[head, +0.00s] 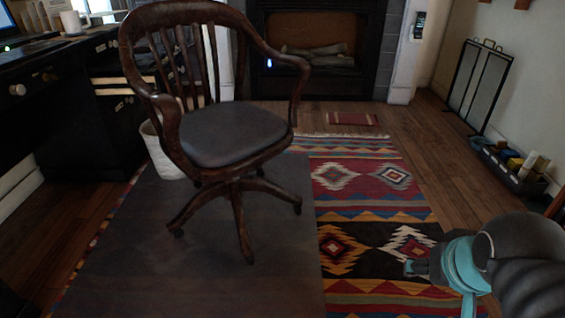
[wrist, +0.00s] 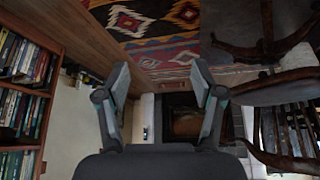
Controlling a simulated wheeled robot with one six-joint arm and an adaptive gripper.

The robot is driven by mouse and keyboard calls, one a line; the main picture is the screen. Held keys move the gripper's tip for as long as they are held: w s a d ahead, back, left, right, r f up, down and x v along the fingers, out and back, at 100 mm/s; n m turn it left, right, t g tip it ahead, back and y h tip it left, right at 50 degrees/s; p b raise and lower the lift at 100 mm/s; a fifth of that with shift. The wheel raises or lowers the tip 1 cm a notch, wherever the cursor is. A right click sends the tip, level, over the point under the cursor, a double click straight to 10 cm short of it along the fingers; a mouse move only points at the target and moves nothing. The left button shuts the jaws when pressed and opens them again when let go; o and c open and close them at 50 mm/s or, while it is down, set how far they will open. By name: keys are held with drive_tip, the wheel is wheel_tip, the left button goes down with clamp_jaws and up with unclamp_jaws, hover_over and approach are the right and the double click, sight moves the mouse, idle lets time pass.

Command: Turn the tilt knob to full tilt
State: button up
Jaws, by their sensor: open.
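I cannot make out a tilt knob for certain in either view. A dark wooden swivel chair (head: 235,135) with a grey seat stands on a dark mat left of centre in the head view. Its underside below the seat is in shadow. The chair also shows at the right of the wrist view (wrist: 285,92). My gripper (head: 412,268) is at the lower right of the head view, above the rug and well apart from the chair. In the wrist view its two fingers (wrist: 160,84) are spread with nothing between them.
A dark desk (head: 75,115) with light round knobs stands at the left, a white bin (head: 160,150) beside it. A fireplace (head: 315,50) is at the back. A black tray (head: 510,165) lies at right. Bookshelves (wrist: 25,85) show in the wrist view. The patterned rug (head: 375,215) is clear.

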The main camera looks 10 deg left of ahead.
drive_tip(key=w+a+r+n+t, duration=0.1)
drive_tip(key=w+t, duration=0.1)
drive_tip(key=w, duration=0.8)
drive_tip(key=w+a+r+n+t, duration=0.1)
drive_tip(key=w+r, duration=0.1)
drive_tip(key=w, duration=0.7)
drive_tip(key=w+a+f+n+t+y+p, duration=0.1)
drive_tip(key=w+a+f+t+y, duration=0.1)
drive_tip(key=w+a, duration=0.5)
drive_tip(key=w+a+f+n+t+y+p, duration=0.1)
drive_tip(key=w+a+n, duration=0.15)
drive_tip(key=w, duration=0.75)
drive_tip(key=w+a+f+n+y, duration=0.2)
drive_tip(key=w+a+f+y, duration=0.1)
drive_tip(key=w+a+f, duration=0.4)
drive_tip(key=s+a+f+n+g+y+p, duration=0.1)
drive_tip(key=a+f+n+y, duration=0.1)
drive_tip(key=a+f+y, duration=0.45)
drive_tip(key=s+a+f+n+g+y, duration=0.1)
drive_tip(key=a+f+n+g+y, duration=0.15)
drive_tip(key=a+f, duration=0.75)
drive_tip(key=r+b+x, duration=0.1)
drive_tip(key=r+x, duration=0.2)
drive_tip(key=x, duration=1.2)
drive_tip(key=shift+a+t+y, duration=0.15)
drive_tip(key=shift+t+y, duration=0.15)
drive_tip(key=shift+t, duration=0.05)
drive_tip(key=shift+r, duration=0.1)
drive_tip(key=c, duration=1.1)
